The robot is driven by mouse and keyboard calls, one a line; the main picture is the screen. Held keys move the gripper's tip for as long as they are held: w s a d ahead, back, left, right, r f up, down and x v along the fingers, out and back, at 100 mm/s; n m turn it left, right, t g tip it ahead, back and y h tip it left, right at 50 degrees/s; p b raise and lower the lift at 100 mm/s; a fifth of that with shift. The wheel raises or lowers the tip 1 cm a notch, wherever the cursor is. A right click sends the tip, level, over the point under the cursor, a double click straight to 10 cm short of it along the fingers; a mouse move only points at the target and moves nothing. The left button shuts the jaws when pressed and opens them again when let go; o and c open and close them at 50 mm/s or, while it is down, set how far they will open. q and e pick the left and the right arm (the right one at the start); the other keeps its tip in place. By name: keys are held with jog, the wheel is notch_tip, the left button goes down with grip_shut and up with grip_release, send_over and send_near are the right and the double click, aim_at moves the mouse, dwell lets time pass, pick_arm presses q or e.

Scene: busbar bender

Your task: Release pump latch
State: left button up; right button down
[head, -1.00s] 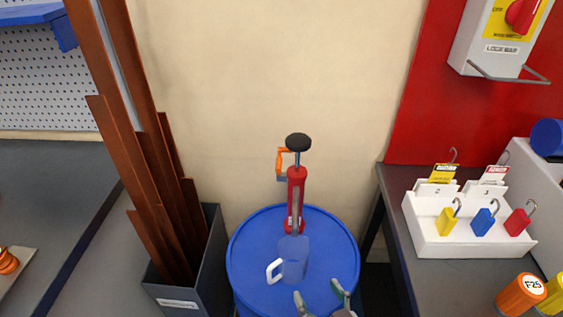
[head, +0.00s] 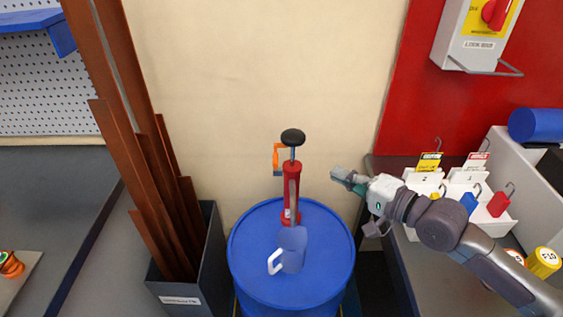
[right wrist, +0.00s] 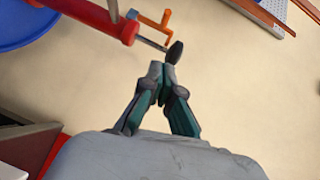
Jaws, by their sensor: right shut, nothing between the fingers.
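The red hand pump (head: 291,193) stands upright on the blue drum (head: 243,243), with a black knob (head: 293,137) on its rod at the top. The orange latch (head: 277,158) sits beside the rod, on its left in the head view. In the right wrist view the latch (right wrist: 158,24), the pump body (right wrist: 95,15) and the knob (right wrist: 175,52) show beyond the fingers. My right gripper (head: 338,175) is shut and empty, to the right of the pump and apart from it; its fingertips also show in the right wrist view (right wrist: 162,70). My left gripper is out of view.
A clear jug (head: 293,250) with a white handle stands on the drum before the pump. A grey bin (head: 210,260) of copper bars (head: 150,190) is to the left. A white padlock rack (head: 425,185) stands at the right, under my right arm.

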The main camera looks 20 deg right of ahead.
aim_at(276, 165)
jog(key=x, duration=0.4)
jog(key=a+p+x, duration=0.1)
jog(key=x, duration=0.3)
jog(key=s+x, duration=0.1)
jog(key=x, duration=0.3)
jog(key=shift+a+p, duration=0.3)
jog(key=shift+a, duration=0.15)
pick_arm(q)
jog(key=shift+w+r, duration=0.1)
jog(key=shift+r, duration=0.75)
pick_arm(e)
jog(key=shift+w+a+f, duration=0.15)
jog(key=shift+a+f, duration=0.1)
jog(key=shift+a, duration=0.25)
